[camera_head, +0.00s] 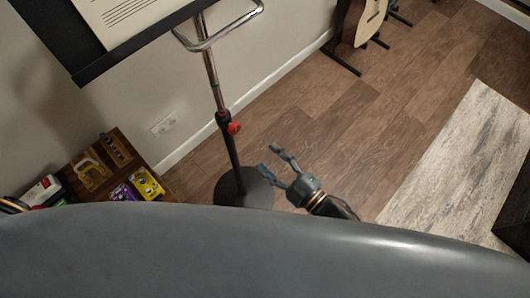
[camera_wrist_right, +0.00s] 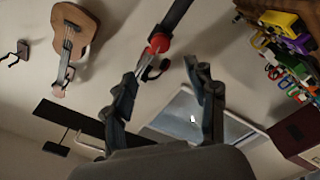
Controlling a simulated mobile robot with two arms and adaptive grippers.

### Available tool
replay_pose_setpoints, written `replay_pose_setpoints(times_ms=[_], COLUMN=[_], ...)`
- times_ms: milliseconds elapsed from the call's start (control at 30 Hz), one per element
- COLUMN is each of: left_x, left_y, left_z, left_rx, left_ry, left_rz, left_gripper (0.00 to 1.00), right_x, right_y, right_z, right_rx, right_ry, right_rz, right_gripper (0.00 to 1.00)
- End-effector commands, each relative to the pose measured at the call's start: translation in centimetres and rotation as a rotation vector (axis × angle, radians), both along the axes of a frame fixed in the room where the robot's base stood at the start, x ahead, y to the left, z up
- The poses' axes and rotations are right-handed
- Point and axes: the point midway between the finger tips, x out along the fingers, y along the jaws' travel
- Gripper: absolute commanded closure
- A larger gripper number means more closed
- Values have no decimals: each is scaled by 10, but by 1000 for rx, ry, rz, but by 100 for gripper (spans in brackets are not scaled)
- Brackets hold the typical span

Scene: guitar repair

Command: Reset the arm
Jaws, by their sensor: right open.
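My right gripper (camera_head: 268,159) is open and empty. In the head view it hangs in front of the music stand's round base, over the wood floor. In the right wrist view its two fingers (camera_wrist_right: 160,85) are spread apart with nothing between them. The music stand (camera_head: 236,165) has a black lower pole with a red knob (camera_head: 233,128). The red knob (camera_wrist_right: 158,44) also shows beyond the fingers in the right wrist view. I cannot tell the exact gap between fingers and stand. My left gripper is not in view.
A wooden pedal board (camera_head: 124,143) with a yellow pedal (camera_head: 147,184) and a purple pedal (camera_head: 124,193) stands at the left by the wall. An acoustic guitar (camera_head: 371,20) stands at the top. A pale rug (camera_head: 462,150) lies at the right. The floor between is clear.

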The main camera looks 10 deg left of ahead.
Motion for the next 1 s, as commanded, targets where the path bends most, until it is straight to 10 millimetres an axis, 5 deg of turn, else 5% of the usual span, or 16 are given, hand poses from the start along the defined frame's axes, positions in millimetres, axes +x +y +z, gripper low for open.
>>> replay_pose_setpoints(times_ms=[500, 633, 833, 1000], left_x=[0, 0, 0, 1], left_y=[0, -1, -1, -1], left_z=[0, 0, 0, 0], left_rx=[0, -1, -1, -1], left_ry=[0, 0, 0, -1], left_rz=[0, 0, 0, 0], left_gripper=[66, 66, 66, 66], right_x=[0, 5, 19, -11], right_y=[0, -9, -69, -141], right_z=[-1, -18, -119, -225], right_rx=[-1, -15, -78, -122], right_ry=[1, 51, 345, 687], right_rz=[0, -36, -253, -506], right_gripper=[43, 43, 43, 43])
